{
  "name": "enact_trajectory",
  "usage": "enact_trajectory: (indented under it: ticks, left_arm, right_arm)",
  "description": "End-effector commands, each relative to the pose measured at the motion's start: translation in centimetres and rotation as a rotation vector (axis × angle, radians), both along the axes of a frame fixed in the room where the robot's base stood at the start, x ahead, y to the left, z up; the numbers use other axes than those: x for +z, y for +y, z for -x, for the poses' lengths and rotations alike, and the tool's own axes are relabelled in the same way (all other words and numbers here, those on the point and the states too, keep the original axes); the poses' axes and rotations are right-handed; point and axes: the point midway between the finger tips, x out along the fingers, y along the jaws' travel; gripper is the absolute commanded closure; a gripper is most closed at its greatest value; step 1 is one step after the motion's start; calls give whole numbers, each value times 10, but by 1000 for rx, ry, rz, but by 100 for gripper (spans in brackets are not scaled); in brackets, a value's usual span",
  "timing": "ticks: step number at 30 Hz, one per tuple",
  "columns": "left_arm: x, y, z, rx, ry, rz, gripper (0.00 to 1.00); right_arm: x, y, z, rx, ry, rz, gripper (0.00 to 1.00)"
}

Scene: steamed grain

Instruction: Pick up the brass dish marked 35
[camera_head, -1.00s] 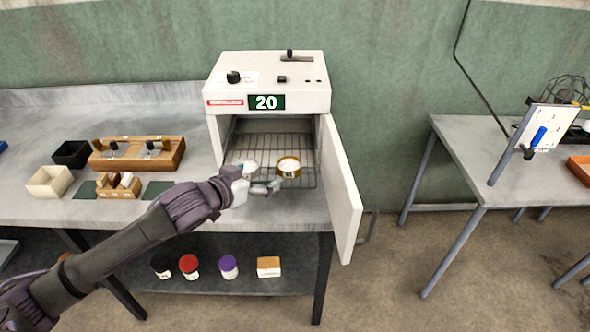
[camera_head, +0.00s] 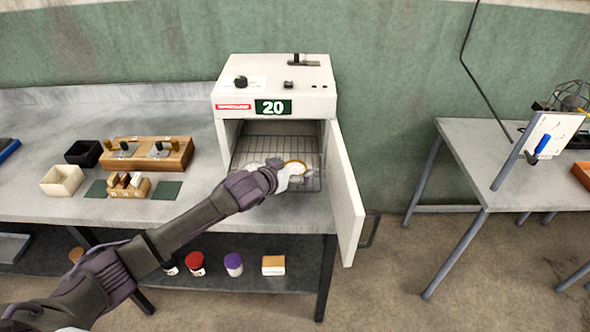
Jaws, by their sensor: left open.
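A brass-rimmed dish (camera_head: 296,163) with pale contents sits on the wire rack inside the open oven (camera_head: 275,88). Its front is hidden by my left gripper (camera_head: 301,176), and no number on it can be read. My left gripper is open, at the oven mouth right in front of the dish; I cannot tell whether it touches it. My left arm reaches in from the lower left. The paler second dish on the rack is hidden behind my wrist. My right gripper is not in view.
The oven door (camera_head: 345,197) stands open at the right of the mouth. A wooden block with knobs (camera_head: 147,154), a cream box (camera_head: 62,180) and a black box (camera_head: 84,153) stand left on the bench. Lidded jars (camera_head: 233,264) stand on the shelf below.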

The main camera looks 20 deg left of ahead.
Motion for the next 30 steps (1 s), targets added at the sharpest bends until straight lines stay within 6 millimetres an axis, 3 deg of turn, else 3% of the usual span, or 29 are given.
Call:
enact_trajectory:
  ticks: [8, 20, 26, 30]
  left_arm:
    - [-1, -1, -2, 0, 0, 0, 1]
    - [-1, 0, -2, 0, 0, 0, 67]
    - [0, 0, -2, 0, -1, 0, 67]
    - [11, 0, -3, 0, -5, 1, 67]
  right_arm:
    - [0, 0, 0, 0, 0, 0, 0]
    - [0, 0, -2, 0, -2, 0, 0]
    - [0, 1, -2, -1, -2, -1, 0]
    - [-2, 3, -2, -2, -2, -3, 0]
